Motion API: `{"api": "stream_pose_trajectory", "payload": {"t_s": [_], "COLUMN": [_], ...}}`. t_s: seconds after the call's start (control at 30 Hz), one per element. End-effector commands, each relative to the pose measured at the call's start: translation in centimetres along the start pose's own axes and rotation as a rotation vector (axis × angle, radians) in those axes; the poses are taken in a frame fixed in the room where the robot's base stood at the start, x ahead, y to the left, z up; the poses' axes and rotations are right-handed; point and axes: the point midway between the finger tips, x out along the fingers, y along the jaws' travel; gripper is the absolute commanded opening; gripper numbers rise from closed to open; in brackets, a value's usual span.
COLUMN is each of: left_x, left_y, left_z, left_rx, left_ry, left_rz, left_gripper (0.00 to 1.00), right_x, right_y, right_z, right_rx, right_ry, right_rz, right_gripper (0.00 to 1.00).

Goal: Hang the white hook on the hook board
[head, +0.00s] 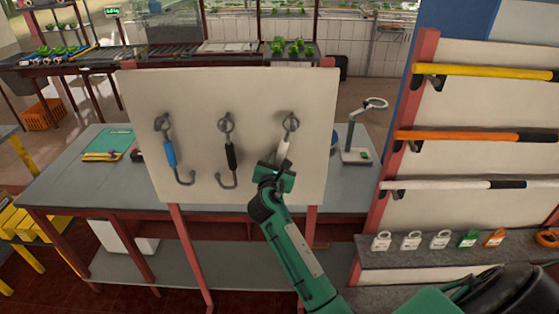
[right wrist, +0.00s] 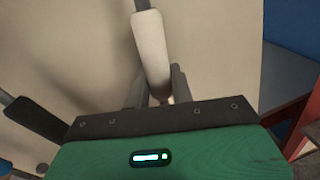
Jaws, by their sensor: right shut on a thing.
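The hook board (head: 185,95) is a pale upright panel with three pegs in a row. A blue-handled hook (head: 170,154) hangs at the left and a black-handled hook (head: 231,156) in the middle. The white hook (head: 283,150) is upright at the right peg, its ring overlapping the peg in the head view; whether the ring is around the peg I cannot tell. My right gripper (head: 275,172) is shut on the white hook's lower part. In the right wrist view the white handle (right wrist: 152,52) rises from between the fingers; the hook's lower end is hidden. My left gripper is not in view.
A grey table (head: 75,180) stands behind the board, with a green tray (head: 108,145) and a lamp-like stand (head: 358,135). At the right, a rack holds yellow (head: 490,71), orange (head: 470,135) and white (head: 450,185) bars above a shelf of several padlocks (head: 440,240).

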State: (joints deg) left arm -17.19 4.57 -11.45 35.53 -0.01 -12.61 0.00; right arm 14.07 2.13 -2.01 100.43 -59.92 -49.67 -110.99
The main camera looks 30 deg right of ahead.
Motion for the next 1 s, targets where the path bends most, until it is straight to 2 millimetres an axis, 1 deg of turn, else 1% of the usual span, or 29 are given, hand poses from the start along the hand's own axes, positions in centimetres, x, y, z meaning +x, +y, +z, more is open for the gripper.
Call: {"api": "stream_pose_trajectory", "payload": {"t_s": [0.47, 0.5, 0.57, 0.6, 0.63, 0.9, 1.0], "left_x": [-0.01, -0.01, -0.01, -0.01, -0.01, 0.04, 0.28], "left_y": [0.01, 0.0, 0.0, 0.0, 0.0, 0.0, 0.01], "left_z": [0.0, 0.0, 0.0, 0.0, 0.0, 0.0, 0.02], "left_rx": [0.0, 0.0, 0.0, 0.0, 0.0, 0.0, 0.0], "left_ry": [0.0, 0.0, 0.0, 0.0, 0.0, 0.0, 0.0], "left_rz": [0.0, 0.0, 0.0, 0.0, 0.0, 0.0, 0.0], "left_gripper": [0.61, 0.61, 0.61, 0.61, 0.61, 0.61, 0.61], "right_x": [0.02, 0.02, 0.02, 0.02, 0.02, -0.03, -0.5], "right_y": [0.06, 0.06, 0.06, 0.06, 0.06, 0.03, 0.02], "right_z": [-0.05, -0.05, -0.05, -0.06, -0.06, -0.18, -0.31], "right_rx": [0.0, 0.0, -0.001, -0.001, -0.001, -0.001, -0.001], "right_ry": [-0.001, -0.001, -0.001, -0.001, -0.001, 0.001, 0.001], "right_rz": [0.001, 0.001, 0.001, 0.001, 0.001, 0.0, 0.001], "right_gripper": [0.0, 0.27, 0.39, 0.47, 0.49, 0.49, 0.49]}}
